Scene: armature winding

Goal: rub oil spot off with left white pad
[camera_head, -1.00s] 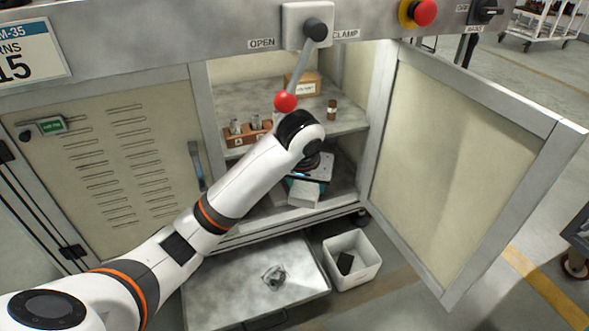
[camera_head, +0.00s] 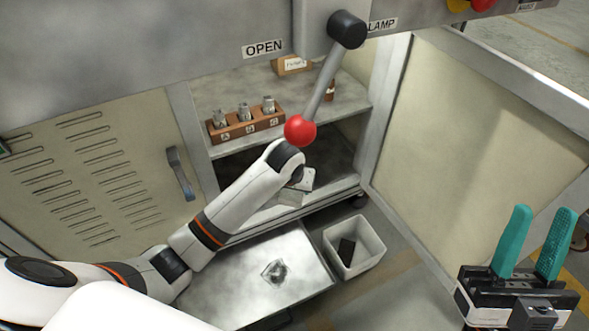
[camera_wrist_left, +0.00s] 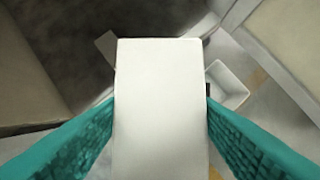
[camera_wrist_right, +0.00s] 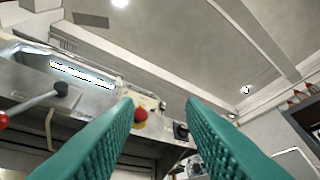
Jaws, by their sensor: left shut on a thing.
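My left gripper (camera_wrist_left: 160,110) is shut on a white pad (camera_wrist_left: 160,75), which fills the middle of the left wrist view between the teal fingers. In the head view my left arm reaches into the cabinet's lower opening, and its gripper is mostly hidden there. Pale block shapes (camera_head: 291,199) show beside the wrist; I cannot tell which is the held pad. My right gripper (camera_head: 543,212) is open and empty at the lower right.
A red-knobbed lever (camera_head: 300,130) hangs in front of the cabinet. A brown rack (camera_head: 245,127) with metal parts stands on the upper shelf. A white bin (camera_head: 370,262) holding a dark object stands right of the drawer. The open cabinet door (camera_head: 480,150) bounds the right side.

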